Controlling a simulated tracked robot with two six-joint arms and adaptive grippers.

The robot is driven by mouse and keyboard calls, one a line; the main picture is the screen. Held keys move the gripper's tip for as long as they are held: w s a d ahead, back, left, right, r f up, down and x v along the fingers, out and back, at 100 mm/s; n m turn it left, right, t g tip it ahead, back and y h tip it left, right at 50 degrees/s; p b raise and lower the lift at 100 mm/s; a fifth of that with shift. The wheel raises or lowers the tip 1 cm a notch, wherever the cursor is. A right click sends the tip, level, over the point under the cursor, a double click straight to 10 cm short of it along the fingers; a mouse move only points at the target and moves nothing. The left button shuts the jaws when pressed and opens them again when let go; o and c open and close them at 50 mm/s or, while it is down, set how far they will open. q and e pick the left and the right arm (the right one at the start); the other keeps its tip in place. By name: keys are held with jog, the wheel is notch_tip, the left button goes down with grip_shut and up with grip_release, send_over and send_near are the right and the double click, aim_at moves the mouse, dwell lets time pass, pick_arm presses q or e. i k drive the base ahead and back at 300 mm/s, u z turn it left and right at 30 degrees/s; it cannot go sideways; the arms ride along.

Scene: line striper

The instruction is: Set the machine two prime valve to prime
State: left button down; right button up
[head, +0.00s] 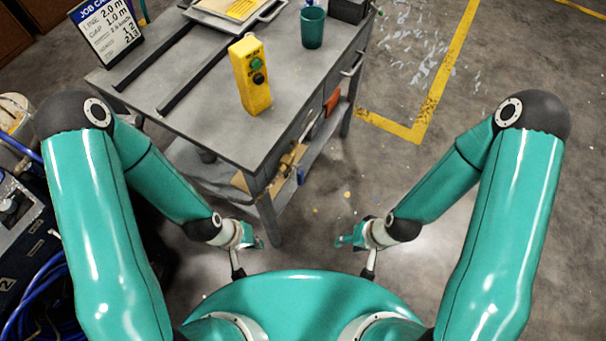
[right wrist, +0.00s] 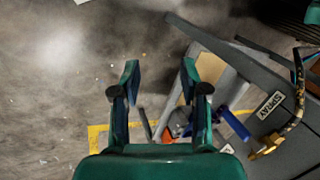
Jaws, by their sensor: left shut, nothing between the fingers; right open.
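Part of a dark machine (head: 30,265) marked with a 2 shows at the left edge of the head view. It has a grey panel with a dark knob (head: 10,206) and blue hoses beside it. I cannot tell whether this knob is the prime valve. My left gripper (head: 258,242) is shut and empty, low in front of the workbench and well to the right of that machine. My right gripper (head: 345,240) is open and empty, farther right. Its two fingers also show in the right wrist view (right wrist: 160,80), with nothing between them.
A grey workbench (head: 200,120) stands ahead, carrying a yellow control box (head: 250,75), a green cup (head: 312,27) and a job card (head: 107,30). In the right wrist view, a grey part bears a label (right wrist: 270,105). Floor to the right, with yellow lines (head: 432,100), is clear.

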aim_at(300, 172)
jog(key=u, duration=1.2)
jog(key=k, duration=1.25)
jog(key=z, duration=1)
jog(key=i, duration=1)
jog(key=u, duration=0.05)
